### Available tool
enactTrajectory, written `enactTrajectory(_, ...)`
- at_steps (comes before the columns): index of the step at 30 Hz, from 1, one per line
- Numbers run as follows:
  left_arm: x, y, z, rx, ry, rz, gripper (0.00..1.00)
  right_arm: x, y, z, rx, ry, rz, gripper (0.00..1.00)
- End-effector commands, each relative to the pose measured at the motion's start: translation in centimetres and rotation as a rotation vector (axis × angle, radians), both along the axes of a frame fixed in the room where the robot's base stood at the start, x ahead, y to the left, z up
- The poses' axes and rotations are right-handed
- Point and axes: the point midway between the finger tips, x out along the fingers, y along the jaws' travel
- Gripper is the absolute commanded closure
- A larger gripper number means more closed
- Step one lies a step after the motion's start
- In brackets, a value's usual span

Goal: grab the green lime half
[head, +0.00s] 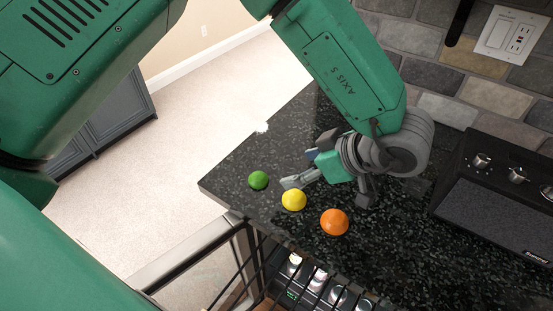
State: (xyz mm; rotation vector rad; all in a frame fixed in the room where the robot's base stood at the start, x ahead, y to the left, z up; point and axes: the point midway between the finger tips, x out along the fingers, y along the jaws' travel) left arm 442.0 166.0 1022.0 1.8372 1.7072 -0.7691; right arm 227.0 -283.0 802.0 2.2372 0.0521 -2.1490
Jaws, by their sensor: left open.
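The green lime half (258,180) sits on the dark speckled countertop (240,160), near its left corner, dome side up. My left gripper (328,190) is to the right of the lime half, low over the counter. Its fingers are spread apart with nothing between them. One finger points left toward the lime half, with a gap between them; the other points down toward the front. My right gripper is not in view.
A yellow lemon half (294,200) sits just in front of the left finger's tip, and an orange half (334,221) lies further right. A black amplifier (500,185) stands at the right by the stone wall. Bottles (315,283) show below the counter's front edge.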

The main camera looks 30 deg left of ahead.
Motion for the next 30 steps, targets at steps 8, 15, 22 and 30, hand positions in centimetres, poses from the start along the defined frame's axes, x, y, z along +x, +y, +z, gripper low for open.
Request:
enactTrajectory(8, 0.3, 3.1, -2.9, 0.000, 0.006, 0.001, 0.33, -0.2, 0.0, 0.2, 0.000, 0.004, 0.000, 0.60)
enactTrajectory(15, 0.6, 5.7, -5.7, 0.000, 0.005, 0.001, 0.33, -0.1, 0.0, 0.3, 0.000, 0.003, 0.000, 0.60)
enactTrajectory(22, 0.6, 7.0, -6.7, 0.001, 0.006, 0.001, 0.33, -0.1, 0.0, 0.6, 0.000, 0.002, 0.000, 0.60)
enactTrajectory(30, 0.8, 9.8, -9.1, -0.001, 0.005, -0.001, 0.33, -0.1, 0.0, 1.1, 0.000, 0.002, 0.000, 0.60)
